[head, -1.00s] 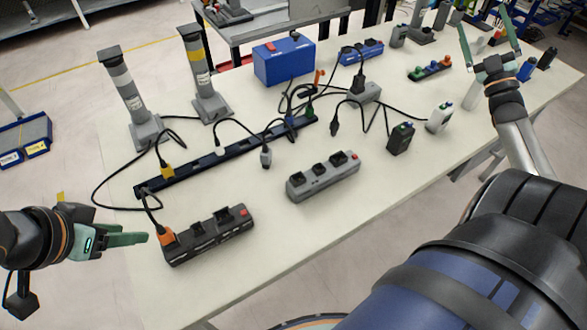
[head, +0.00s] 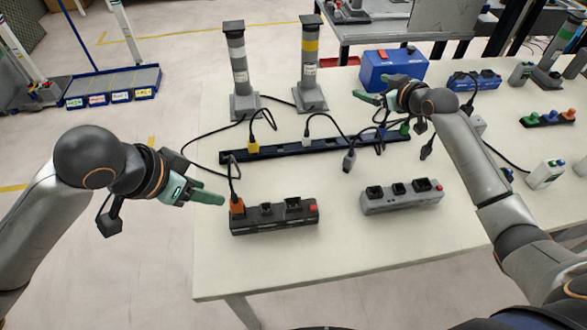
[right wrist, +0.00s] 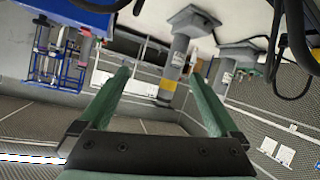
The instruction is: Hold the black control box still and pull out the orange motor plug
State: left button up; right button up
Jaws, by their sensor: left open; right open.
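The black control box (head: 272,219) lies near the front left of the table, with a red switch at its right end. The orange motor plug (head: 237,206) sits in its left end, with a black cable rising from it. My left gripper (head: 220,198) is open, at the left of the box, its green fingertips close to the orange plug; whether they touch cannot be told. My right gripper (head: 362,92) is open and empty in front of the blue box at the back. The right wrist view shows its two green fingers (right wrist: 163,98) apart with nothing between them.
A grey socket box (head: 402,197) lies right of the black one. A dark rail (head: 310,146) with several plugs and loose cables lies behind. Two grey posts (head: 238,70) and a blue box (head: 393,68) stand further back. The front table strip is clear.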

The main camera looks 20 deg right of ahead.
jog(key=a+n+g+y, duration=0.3)
jog(key=a, duration=0.8)
jog(key=n+g+h, duration=0.5)
jog(key=n+g, duration=0.5)
send_over(290, 208)
jog(key=f, duration=1.3)
jog(key=shift+w+d, duration=0.1)
jog(key=shift+w, duration=0.15)
jog(key=shift+r, duration=0.1)
grip_shut()
